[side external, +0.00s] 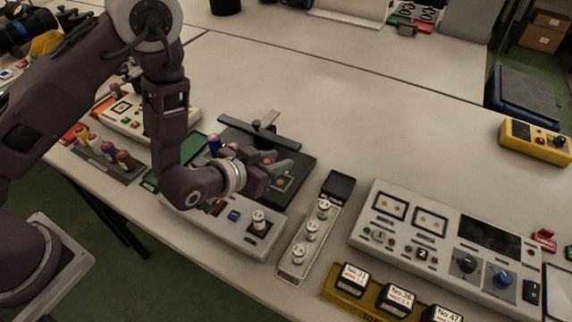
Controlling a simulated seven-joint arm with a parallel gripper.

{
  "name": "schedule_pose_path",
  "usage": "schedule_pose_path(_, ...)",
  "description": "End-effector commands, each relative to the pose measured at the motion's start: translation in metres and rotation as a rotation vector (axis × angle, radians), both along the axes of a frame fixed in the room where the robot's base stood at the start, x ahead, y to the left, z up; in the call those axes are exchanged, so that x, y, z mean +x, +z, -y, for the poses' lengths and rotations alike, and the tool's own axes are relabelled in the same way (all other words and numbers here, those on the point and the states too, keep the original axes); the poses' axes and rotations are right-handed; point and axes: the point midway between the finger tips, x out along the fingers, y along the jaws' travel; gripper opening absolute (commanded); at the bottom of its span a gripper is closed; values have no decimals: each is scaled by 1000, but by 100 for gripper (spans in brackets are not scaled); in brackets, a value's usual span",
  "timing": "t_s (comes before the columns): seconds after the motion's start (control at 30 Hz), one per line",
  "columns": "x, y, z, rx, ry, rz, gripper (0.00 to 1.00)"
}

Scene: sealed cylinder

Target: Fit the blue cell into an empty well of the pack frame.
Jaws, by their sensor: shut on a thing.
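My gripper (279,172) is low over a black fixture plate (301,163), its fingers pointing right. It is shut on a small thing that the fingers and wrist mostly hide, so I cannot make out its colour. A blue cylinder (214,143) stands upright just behind and left of my wrist; its lower part is hidden. I cannot tell for sure whether it is the blue cell. A dark rack (122,174) at the left holds several upright red, yellow and brown cylinders (106,150). I cannot tell which piece is the pack frame, and no empty well shows clearly.
A black crossbar (262,130) rises behind my gripper. A grey control box (245,235) lies in front. A narrow tray (295,262) with three white pieces and a large panel (440,245) stand to the right. The table's back middle is clear.

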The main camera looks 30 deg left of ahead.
Motion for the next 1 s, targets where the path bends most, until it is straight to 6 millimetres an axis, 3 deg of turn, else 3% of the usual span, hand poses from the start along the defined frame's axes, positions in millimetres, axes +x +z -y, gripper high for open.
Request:
schedule_pose_path(0.03, 0, -13, 0, 1, 0, -3, 0)
schedule_pose_path(0.17, 1, -28, 0, 0, 0, 1, 0)
schedule_pose_path(0.4, 43, -30, 8, -3, 1, 5, 0)
schedule_pose_path(0.5, 40, -41, 8, 0, -1, 0, 0)
schedule_pose_path(0.93, 40, -47, 8, -2, 0, 2, 0)
schedule_pose_path(0.97, 40, -47, 8, -2, 0, 2, 32)
schedule_pose_path(1.0, 40, -47, 8, -1, 0, 2, 40)
